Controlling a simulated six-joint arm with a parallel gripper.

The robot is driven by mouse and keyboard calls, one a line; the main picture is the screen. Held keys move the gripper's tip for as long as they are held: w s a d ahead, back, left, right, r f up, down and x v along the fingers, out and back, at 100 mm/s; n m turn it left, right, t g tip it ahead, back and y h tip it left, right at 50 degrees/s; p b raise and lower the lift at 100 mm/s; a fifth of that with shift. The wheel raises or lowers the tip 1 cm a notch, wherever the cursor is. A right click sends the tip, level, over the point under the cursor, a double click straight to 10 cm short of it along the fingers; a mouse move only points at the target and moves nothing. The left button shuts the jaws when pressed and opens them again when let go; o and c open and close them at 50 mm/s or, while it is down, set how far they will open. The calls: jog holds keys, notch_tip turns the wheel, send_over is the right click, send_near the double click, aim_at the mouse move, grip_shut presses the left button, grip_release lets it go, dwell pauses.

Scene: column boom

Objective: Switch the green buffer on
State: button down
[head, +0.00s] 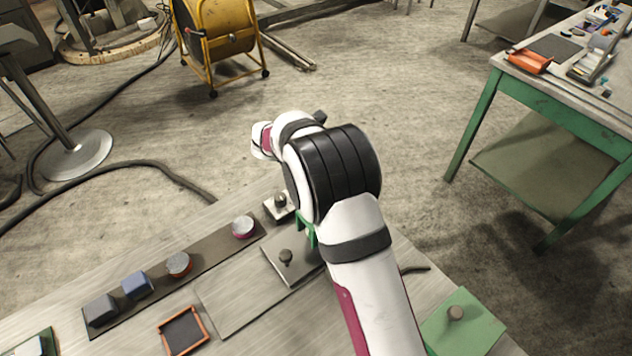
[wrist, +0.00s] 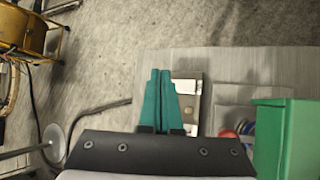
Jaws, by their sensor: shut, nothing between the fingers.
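My gripper (wrist: 159,72) shows in the wrist view with its two teal fingers together and empty. It is hidden behind my arm in the head view. A tall green housing (wrist: 287,140), seemingly the buffer, stands right of the fingers in the wrist view. Round red and blue parts (wrist: 235,132) are at its left side. In the head view only a green sliver (head: 305,228) shows beside my arm. A pale metal plate (wrist: 189,93) lies just right of the fingers and is partly covered by them; in the head view a small plate with a dark knob (head: 280,203) shows.
A grey plate with a knob (head: 287,258) and a green block with a knob (head: 456,314) are on the bench. An orange-rimmed tray (head: 184,331) lies in front. A green table (head: 560,95) stands apart at right.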

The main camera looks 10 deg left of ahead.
jog(key=shift+s+d+f, duration=0.1)
jog(key=shift+f, duration=0.95)
jog(key=shift+s+d+f, duration=0.15)
jog(key=shift+f, duration=0.95)
jog(key=shift+s+d+f, duration=0.1)
jog(key=shift+f, duration=0.95)
jog(key=shift+f, duration=0.4)
jog(key=shift+f, duration=0.1)
